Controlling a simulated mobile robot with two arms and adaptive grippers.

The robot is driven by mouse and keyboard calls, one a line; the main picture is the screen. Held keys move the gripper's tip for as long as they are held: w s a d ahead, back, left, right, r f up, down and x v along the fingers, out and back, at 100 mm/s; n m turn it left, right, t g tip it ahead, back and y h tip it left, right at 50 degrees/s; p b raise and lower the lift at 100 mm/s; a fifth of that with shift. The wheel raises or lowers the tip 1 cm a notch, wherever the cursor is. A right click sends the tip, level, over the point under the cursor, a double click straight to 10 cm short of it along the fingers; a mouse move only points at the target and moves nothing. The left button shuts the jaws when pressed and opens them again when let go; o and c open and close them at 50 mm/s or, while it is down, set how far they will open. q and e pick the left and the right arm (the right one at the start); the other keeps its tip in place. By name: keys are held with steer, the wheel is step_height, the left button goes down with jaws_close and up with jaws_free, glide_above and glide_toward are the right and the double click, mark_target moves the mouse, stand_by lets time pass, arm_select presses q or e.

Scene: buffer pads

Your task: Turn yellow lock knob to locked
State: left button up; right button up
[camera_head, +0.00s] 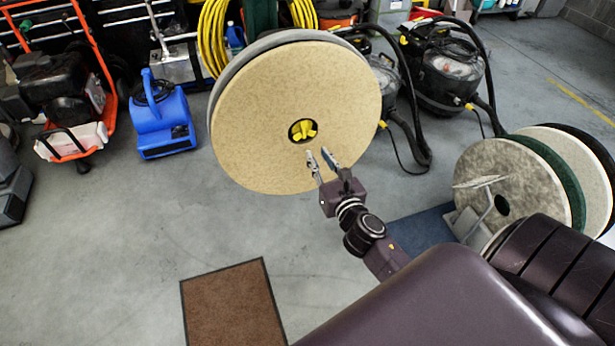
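The yellow lock knob (304,131) sits in a dark round hole at the centre of a large tan buffer pad (255,100), which faces me. My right gripper (320,157) is just below and slightly right of the knob. Its two fingers are spread apart, with nothing between them, and appear clear of the knob. How far the fingers are from the pad's face I cannot tell. My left gripper is not in view.
Other round pads (510,170) stand on a rack at the right. A blue blower (160,125) and a red-framed machine stand at the left. Black vacuums (445,75) with hoses stand behind. A brown mat (232,305) lies on open grey floor.

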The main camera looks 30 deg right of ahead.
mark_target(304, 131)
steer(key=shift+n, duration=0.4)
steer(key=x, duration=0.4)
steer(key=r+b+x, duration=0.1)
steer(key=x, duration=0.1)
steer(key=shift+w, duration=0.3)
steer(key=shift+x, duration=1.1)
steer(key=shift+w, duration=0.55)
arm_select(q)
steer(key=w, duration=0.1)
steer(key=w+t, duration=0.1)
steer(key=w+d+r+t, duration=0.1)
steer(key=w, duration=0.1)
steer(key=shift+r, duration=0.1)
arm_select(e)
steer(key=shift+w, duration=0.15)
